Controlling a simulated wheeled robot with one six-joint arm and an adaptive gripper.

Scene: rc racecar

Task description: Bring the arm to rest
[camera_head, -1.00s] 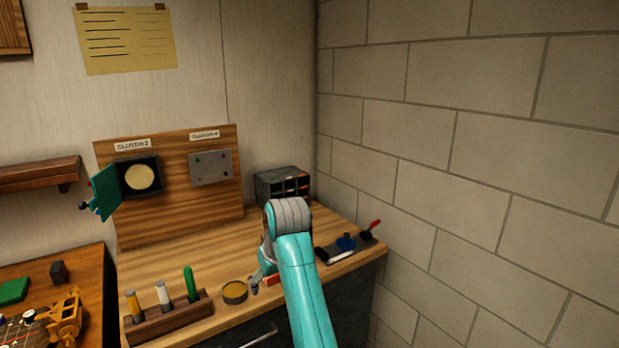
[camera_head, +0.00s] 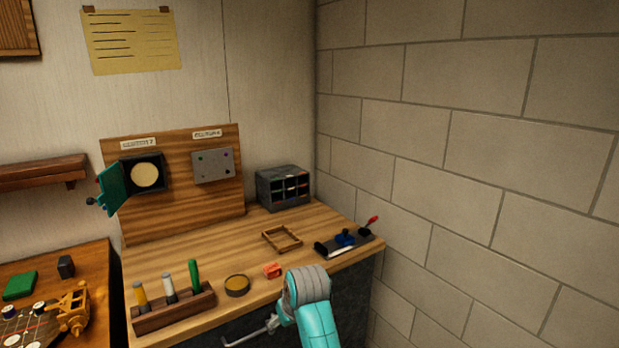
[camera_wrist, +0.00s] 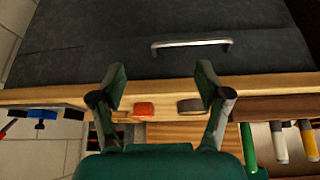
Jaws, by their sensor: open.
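My teal arm (camera_head: 316,315) is in front of the workbench's near edge in the head view, low in the picture. My gripper (camera_wrist: 162,88) is open in the wrist view. Its two dark green fingers are spread wide with nothing between them, in front of the dark drawer front (camera_wrist: 90,40). In the head view the gripper is mostly hidden by the arm.
The bench top (camera_head: 205,245) holds a tool rack (camera_head: 175,308), a round tin (camera_head: 237,286), a red block (camera_head: 272,270), a small wooden frame (camera_head: 282,239), a dark tray (camera_head: 340,244) and a drawer organiser (camera_head: 284,188). A brick wall (camera_head: 480,150) stands right.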

